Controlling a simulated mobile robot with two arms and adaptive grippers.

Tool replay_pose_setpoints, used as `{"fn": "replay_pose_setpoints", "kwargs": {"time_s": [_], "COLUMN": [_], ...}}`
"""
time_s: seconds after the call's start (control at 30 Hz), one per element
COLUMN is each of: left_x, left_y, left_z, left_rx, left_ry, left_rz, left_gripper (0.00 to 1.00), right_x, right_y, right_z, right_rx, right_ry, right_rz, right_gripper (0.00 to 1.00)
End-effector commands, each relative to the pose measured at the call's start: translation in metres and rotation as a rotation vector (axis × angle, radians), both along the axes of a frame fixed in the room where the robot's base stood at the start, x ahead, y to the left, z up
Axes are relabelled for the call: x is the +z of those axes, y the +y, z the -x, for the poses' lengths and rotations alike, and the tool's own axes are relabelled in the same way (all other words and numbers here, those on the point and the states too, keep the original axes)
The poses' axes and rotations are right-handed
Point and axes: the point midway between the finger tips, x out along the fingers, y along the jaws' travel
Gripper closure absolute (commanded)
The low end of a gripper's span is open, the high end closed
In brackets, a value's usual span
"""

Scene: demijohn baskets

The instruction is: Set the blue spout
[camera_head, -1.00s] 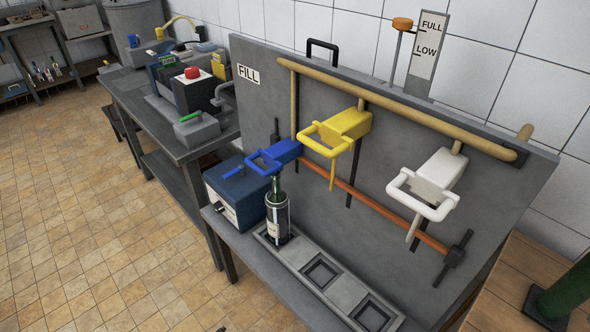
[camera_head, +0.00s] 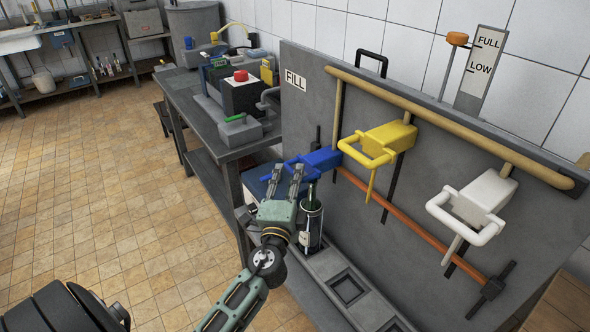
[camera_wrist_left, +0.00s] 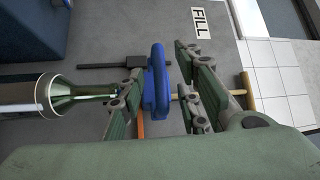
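The blue spout (camera_head: 322,160) is mounted low at the left end of the grey FILL panel. Its loop handle is partly hidden behind my left gripper (camera_head: 286,174) in the head view. In the left wrist view the blue handle (camera_wrist_left: 157,82) lies between the two spread fingers of the left gripper (camera_wrist_left: 160,95). The fingers look open and not closed on it. A dark bottle (camera_head: 314,222) with a pale label stands below the blue spout, partly hidden by the gripper. Its neck (camera_wrist_left: 62,93) points toward the spout in the wrist view. My right gripper is not in view.
A yellow spout (camera_head: 384,142) and a white spout (camera_head: 482,200) hang to the right on the panel (camera_head: 430,185). An orange rod (camera_head: 420,225) runs below them. A blue box (camera_head: 258,182) is behind my gripper. A bench with machinery (camera_head: 240,97) stands behind left.

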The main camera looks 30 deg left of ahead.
Motion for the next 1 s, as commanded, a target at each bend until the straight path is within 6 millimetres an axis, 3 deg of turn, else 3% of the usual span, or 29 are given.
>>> {"fn": "replay_pose_setpoints", "kwargs": {"time_s": [0.2,0.53,0.87,1.0], "left_x": [0.004,0.003,0.003,0.003], "left_y": [0.01,0.011,0.011,0.011], "left_z": [-0.023,-0.026,-0.026,-0.026], "left_rx": [0.0,0.0,0.0,-0.001], "left_ry": [0.001,0.001,0.001,0.002], "left_rz": [0.0,0.002,0.002,0.003], "left_gripper": [0.69,0.69,0.98,1.0], "right_x": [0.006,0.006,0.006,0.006], "right_y": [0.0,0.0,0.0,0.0], "right_z": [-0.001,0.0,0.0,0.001], "right_rx": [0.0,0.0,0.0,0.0], "right_ry": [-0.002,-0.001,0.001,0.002], "right_rz": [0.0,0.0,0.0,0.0], "right_gripper": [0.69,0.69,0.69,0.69]}}
